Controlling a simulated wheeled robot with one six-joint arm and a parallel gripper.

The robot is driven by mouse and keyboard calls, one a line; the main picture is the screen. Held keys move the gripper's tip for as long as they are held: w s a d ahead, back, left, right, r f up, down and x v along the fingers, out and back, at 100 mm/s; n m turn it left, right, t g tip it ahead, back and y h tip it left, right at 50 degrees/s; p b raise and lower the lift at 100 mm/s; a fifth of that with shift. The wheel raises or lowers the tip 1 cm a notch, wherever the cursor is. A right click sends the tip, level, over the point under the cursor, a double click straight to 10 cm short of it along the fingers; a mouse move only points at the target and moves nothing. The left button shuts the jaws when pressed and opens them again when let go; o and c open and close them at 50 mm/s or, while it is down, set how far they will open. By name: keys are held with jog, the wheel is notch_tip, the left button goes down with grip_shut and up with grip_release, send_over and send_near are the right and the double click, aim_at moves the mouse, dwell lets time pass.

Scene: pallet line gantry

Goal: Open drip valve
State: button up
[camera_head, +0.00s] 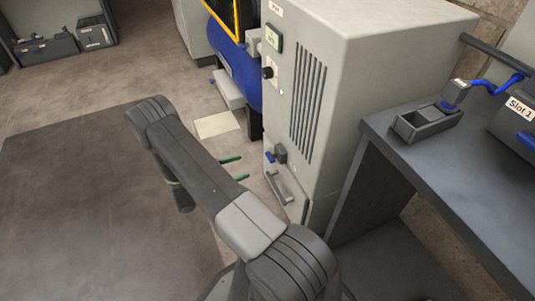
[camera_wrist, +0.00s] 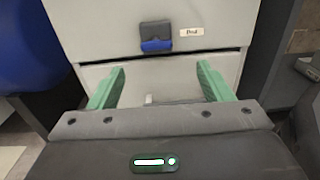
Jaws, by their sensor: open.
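A small dark grey fitting with a blue lever or tab, which looks like the drip valve (camera_head: 270,157), is on the lower front of the grey cabinet (camera_head: 381,60). In the wrist view the blue part of the valve (camera_wrist: 156,45) hangs at the fitting's lower edge, beside a small white label that I cannot read surely. My gripper (camera_head: 244,167) is open and empty, its green fingers pointing at the cabinet front. In the wrist view my gripper (camera_wrist: 161,75) straddles the space below the valve, not touching it. A handle (camera_head: 277,187) sits on a panel below the valve, mostly hidden in the wrist view.
A dark bench (camera_head: 440,175) stands right of the cabinet, bearing a small grey tray (camera_head: 426,122) and a blue hose (camera_head: 492,84). A blue tank (camera_head: 232,62) stands behind left of the cabinet.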

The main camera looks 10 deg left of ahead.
aim_at(270, 156)
jog(key=b+x, duration=0.1)
jog(key=x, duration=0.5)
jog(key=b+x, duration=0.1)
jog(key=x, duration=0.6)
jog(key=shift+w+a+f, duration=0.1)
jog(key=shift+w+f, duration=0.1)
jog(key=shift+w, duration=0.2)
jog(key=c, duration=1)
